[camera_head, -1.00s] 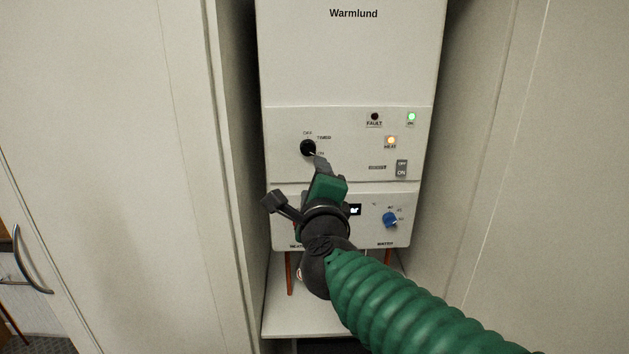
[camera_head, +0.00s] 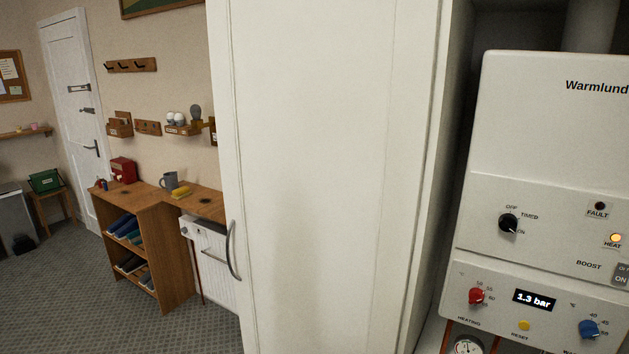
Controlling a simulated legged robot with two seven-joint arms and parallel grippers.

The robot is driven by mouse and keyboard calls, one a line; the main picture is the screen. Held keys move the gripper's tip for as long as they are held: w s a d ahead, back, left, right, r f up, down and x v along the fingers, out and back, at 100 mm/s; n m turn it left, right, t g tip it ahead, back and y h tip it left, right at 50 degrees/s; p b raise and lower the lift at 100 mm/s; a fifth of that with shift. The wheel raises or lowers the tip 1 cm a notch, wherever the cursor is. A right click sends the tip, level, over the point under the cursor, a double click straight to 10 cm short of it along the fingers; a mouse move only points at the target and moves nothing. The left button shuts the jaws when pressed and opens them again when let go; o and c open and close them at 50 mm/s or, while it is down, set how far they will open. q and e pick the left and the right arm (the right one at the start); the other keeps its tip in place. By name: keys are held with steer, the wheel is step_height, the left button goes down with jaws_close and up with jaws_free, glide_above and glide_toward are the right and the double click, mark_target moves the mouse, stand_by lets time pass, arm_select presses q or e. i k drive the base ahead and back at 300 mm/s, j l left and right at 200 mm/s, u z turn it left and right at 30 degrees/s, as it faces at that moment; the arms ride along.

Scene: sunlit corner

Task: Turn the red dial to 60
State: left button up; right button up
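The red dial (camera_head: 476,296) sits at the lower left of the white boiler's (camera_head: 540,130) control panel, above the label HEATING. Small numbers ring its right side, 60 among them; its pointer is too small to read. A display (camera_head: 535,299) to its right reads 1.3 bar. A blue dial (camera_head: 589,329) is at the lower right and a yellow reset button (camera_head: 524,325) lies between them. A black timer knob (camera_head: 508,223) is above. Neither of my grippers is in view, and nothing covers the red dial.
A tall white cupboard door (camera_head: 320,170) with a grey handle (camera_head: 233,250) stands left of the boiler. A round gauge (camera_head: 468,345) is below the panel. A wooden shelf unit (camera_head: 150,250) and open carpet (camera_head: 60,290) lie farther left.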

mark_target(477, 296)
steer(key=z, duration=1.3)
